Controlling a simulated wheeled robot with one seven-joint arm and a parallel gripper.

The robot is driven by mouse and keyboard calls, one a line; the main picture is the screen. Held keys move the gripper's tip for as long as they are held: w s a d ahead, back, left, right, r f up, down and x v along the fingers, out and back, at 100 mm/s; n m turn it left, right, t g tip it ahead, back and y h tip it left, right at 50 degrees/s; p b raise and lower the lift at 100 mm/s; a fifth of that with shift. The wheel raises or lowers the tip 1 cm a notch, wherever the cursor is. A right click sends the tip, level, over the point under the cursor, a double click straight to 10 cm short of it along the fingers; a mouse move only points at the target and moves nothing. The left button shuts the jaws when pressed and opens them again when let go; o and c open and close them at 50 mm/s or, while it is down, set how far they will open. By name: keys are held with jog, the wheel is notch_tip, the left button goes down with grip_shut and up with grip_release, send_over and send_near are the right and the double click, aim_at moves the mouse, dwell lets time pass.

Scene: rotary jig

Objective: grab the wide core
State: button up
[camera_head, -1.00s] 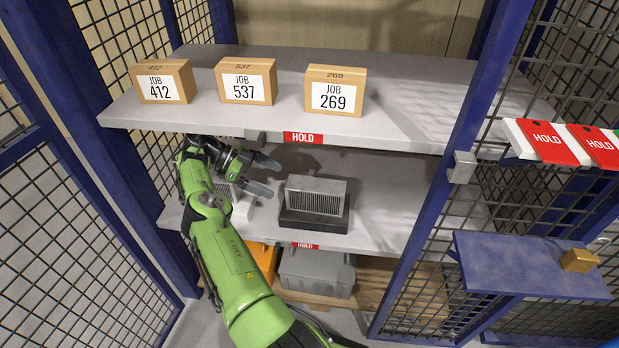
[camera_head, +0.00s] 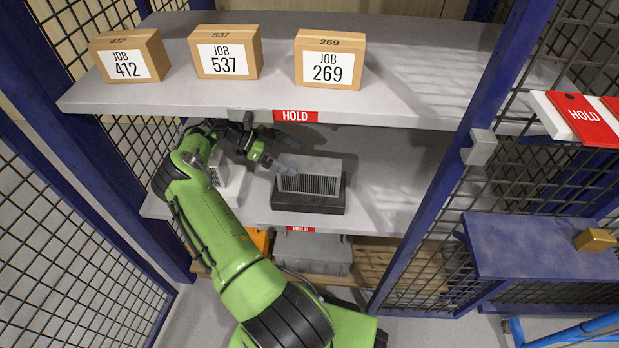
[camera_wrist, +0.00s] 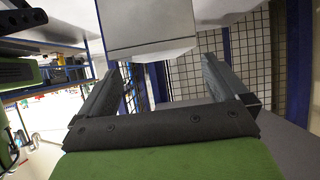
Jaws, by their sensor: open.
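The wide core (camera_head: 312,176) is a grey block with a finned front. It sits on a black base (camera_head: 308,203) on the middle shelf. My gripper (camera_head: 286,154) is open at the core's left end, with its fingers pointing right. The lower finger overlaps the core's upper left in the head view; I cannot tell whether they touch. In the wrist view my gripper (camera_wrist: 165,82) has its fingers wide apart and nothing between their pads. A pale grey block (camera_wrist: 146,28), which looks like the core's end, stands just beyond the fingertips.
A narrower grey block (camera_head: 218,169) on a white base stands to the left, partly behind my arm. The upper shelf (camera_head: 410,105), with several job boxes, hangs close above my gripper. The middle shelf is clear right of the core. A blue post (camera_head: 497,115) stands further right.

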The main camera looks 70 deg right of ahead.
aim_at(306, 164)
jog(key=b+x, duration=0.1)
jog(key=x, duration=0.4)
jog(key=shift+a+b, duration=0.15)
jog(key=shift+b, duration=0.25)
jog(key=shift+r, duration=0.15)
grip_shut()
